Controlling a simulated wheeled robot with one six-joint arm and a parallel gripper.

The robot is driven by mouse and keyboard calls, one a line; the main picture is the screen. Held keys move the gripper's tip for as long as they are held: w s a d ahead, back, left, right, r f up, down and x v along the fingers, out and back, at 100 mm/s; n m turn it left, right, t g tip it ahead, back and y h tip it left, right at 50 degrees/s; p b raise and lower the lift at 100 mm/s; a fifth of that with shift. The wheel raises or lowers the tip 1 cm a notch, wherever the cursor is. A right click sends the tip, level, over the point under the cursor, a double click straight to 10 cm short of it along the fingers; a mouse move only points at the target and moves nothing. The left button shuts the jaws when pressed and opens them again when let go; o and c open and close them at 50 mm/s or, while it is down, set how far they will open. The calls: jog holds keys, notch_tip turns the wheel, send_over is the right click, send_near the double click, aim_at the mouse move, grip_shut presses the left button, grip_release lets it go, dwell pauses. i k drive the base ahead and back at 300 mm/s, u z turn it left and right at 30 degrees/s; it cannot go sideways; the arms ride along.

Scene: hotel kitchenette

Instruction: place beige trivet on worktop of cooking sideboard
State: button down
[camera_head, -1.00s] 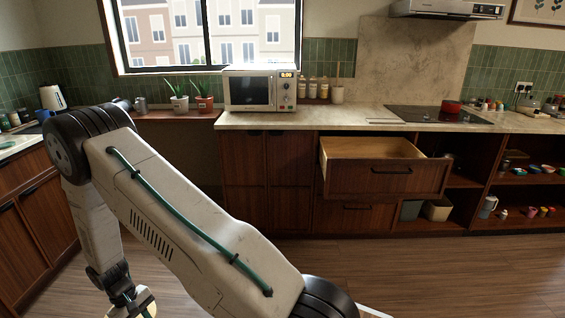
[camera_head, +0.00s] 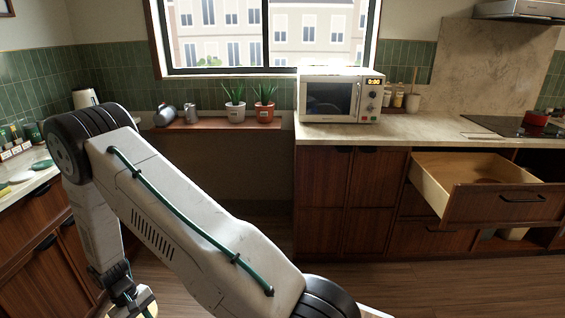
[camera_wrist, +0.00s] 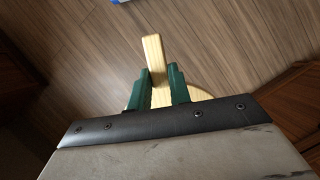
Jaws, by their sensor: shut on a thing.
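My gripper (camera_wrist: 157,78) is shut on the beige trivet (camera_wrist: 154,50), a pale wooden piece. A narrow bar of it sticks out between the green fingers, and a rounded part shows behind them. The rest is hidden by my gripper. In the head view my gripper (camera_head: 128,297) hangs low at the bottom left, with a beige edge of the trivet (camera_head: 149,311) at the frame border. The pale stone worktop (camera_head: 425,127) of the cooking sideboard runs from the middle to the right, well away from my gripper.
A hob (camera_head: 500,126) with a red pot is at right. Below, an open drawer (camera_head: 497,202) juts out. Potted plants (camera_head: 235,112) stand on a shelf at left. Worktop between microwave and hob is clear.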

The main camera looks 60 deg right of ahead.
aim_at(418, 125)
jog(key=i, duration=1.2)
jog(key=z, duration=3.2)
